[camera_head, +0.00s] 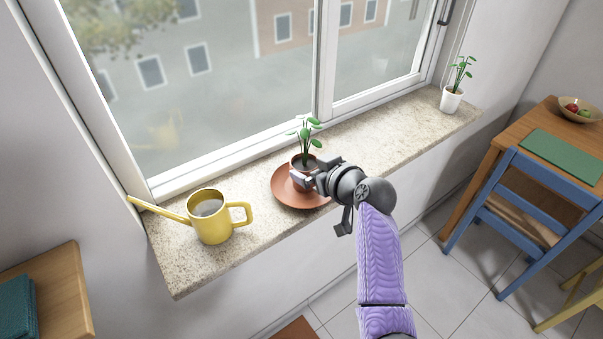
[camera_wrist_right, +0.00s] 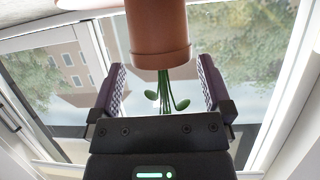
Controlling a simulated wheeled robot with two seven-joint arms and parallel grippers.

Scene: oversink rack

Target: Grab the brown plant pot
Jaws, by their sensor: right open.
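The brown plant pot (camera_head: 294,167) holds a small green plant and stands on a round terracotta saucer (camera_head: 283,193) on the window sill. My right gripper (camera_head: 315,173) is at the right side of the pot in the head view and hides part of it. In the right wrist view the pot (camera_wrist_right: 158,32) appears upside down, with its rim near the level of the two open fingertips (camera_wrist_right: 160,72) and between them sideways. A gap shows on both sides. The left gripper is not in view.
A yellow watering can (camera_head: 211,219) stands left of the saucer on the stone sill (camera_head: 390,138). A white pot (camera_head: 451,100) with a plant stands at the sill's far right end. The window is behind. A blue chair (camera_head: 525,215) and wooden table (camera_head: 490,160) stand at the right.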

